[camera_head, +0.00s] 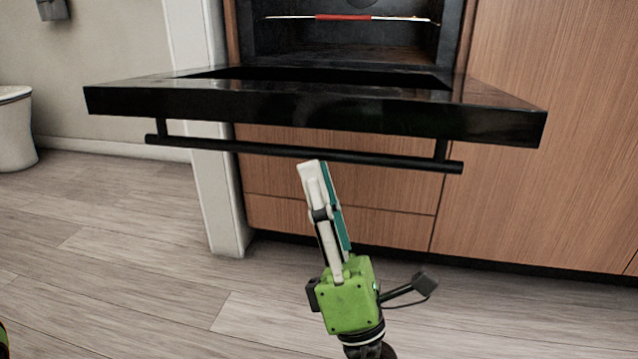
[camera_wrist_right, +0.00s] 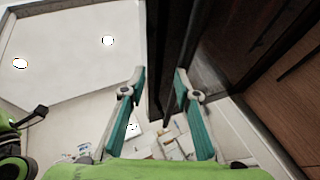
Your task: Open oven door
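The black oven door (camera_head: 320,110) is folded down and lies about level in front of the oven cavity (camera_head: 345,38), which is open to view. Its black bar handle (camera_head: 250,148) runs along the door's front side, below the edge. The handle also shows as a dark bar in the right wrist view. My right gripper (camera_head: 312,166) points up from below, with its fingertips close to the middle of the handle. In the right wrist view its two fingers (camera_wrist_right: 160,73) stand apart with nothing clamped between them. I cannot tell whether they touch the handle. My left gripper is not seen.
Inside the oven is a rack (camera_head: 350,18) with a red part on its front. Wooden drawers (camera_head: 340,190) are below, and a wooden cabinet panel (camera_head: 560,120) is on the right. A white post (camera_head: 215,180) is on the left. The wooden floor (camera_head: 130,260) in front is clear.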

